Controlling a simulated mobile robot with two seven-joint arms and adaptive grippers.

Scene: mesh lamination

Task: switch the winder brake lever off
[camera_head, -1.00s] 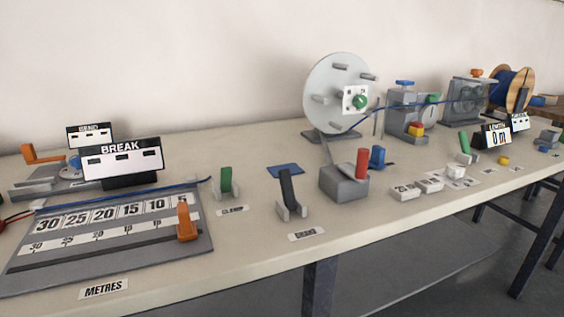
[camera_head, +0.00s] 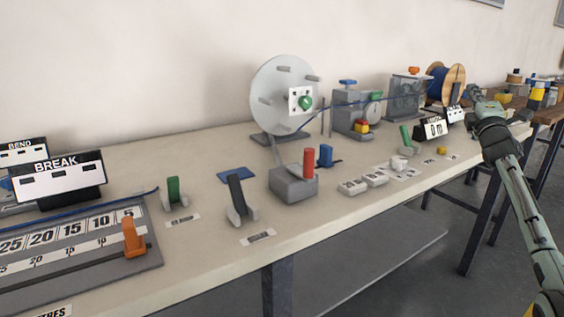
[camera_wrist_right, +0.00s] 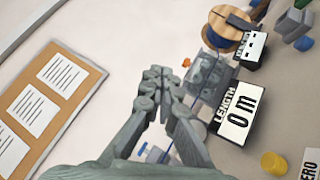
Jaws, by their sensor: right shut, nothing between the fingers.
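The winder is a pale grey disc (camera_head: 284,96) with several pegs and a green knob. In front of it stands a grey block (camera_head: 293,184) with an upright red handle (camera_head: 309,164). To its left are a dark lever (camera_head: 236,192) and a green lever (camera_head: 173,189); their labels are too small to read, so I cannot tell which is the brake lever. My right gripper (camera_head: 474,91) is far to the right of them, beside the spool; it is shut and empty, also in the wrist view (camera_wrist_right: 160,73). My left gripper is out of view.
The LENGTH display (camera_head: 433,128) and a wooden spool of blue cable (camera_head: 446,84) are near my right gripper. White blocks (camera_head: 364,183) lie near the front edge. The BREAK sign (camera_head: 57,178) and orange slider (camera_head: 133,237) stand at left.

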